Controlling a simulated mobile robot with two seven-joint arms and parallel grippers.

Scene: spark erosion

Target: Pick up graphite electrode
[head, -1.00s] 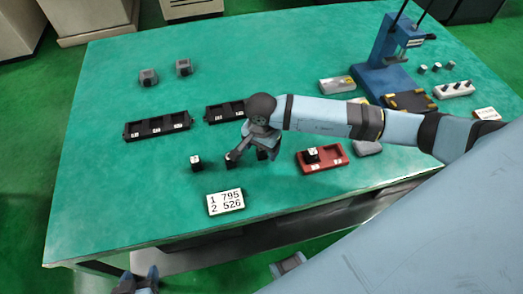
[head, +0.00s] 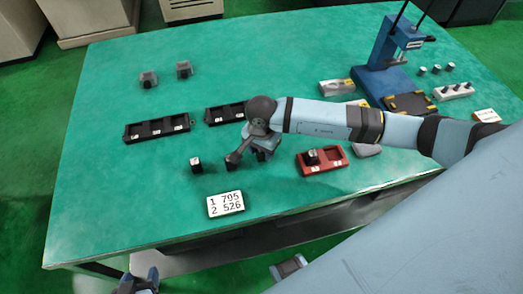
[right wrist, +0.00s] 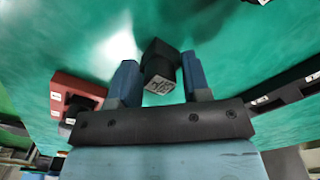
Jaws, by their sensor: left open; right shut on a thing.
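My right gripper (head: 262,154) is over the front middle of the table, pointing down. In the right wrist view its two blue fingers (right wrist: 162,82) are shut on a graphite electrode (right wrist: 160,62), a black block with a white printed label. The head view mostly hides this block behind the gripper; I cannot tell whether it is clear of the table. My left gripper (head: 140,282) is open and empty below the table's front edge.
Two black compartment trays (head: 157,139) lie behind the electrodes. A red tray (head: 333,165) holding a black block is to the right. A number card (head: 225,203) lies in front. A blue press (head: 385,70) stands at the back right.

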